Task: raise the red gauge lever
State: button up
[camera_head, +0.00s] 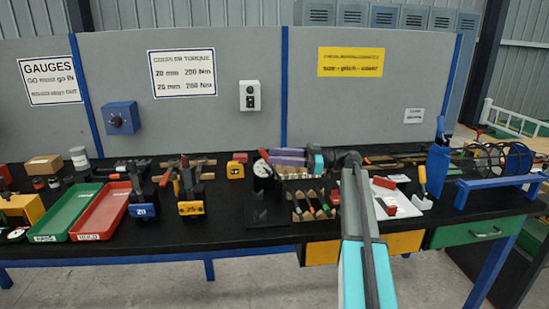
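A white round dial gauge (262,169) stands on a dark stand near the middle of the bench. A small red lever (264,155) shows at its top and slants. My arm comes in from the bottom right and bends left at the wrist. The end with my gripper (282,160) points left and lies just right of the dial, close to the lever. Purple parts show there, and I cannot tell whether they belong to the gripper. The fingers are too small to make out, and contact with the lever cannot be told.
Green (72,211) and red (100,211) trays and two clamp-like tools stand left. Bare black bench (235,232) lies in front.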

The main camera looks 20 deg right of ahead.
jog(key=b+v, duration=0.1)
jog(key=v, duration=1.1)
jog(key=shift+s+d, duration=0.1)
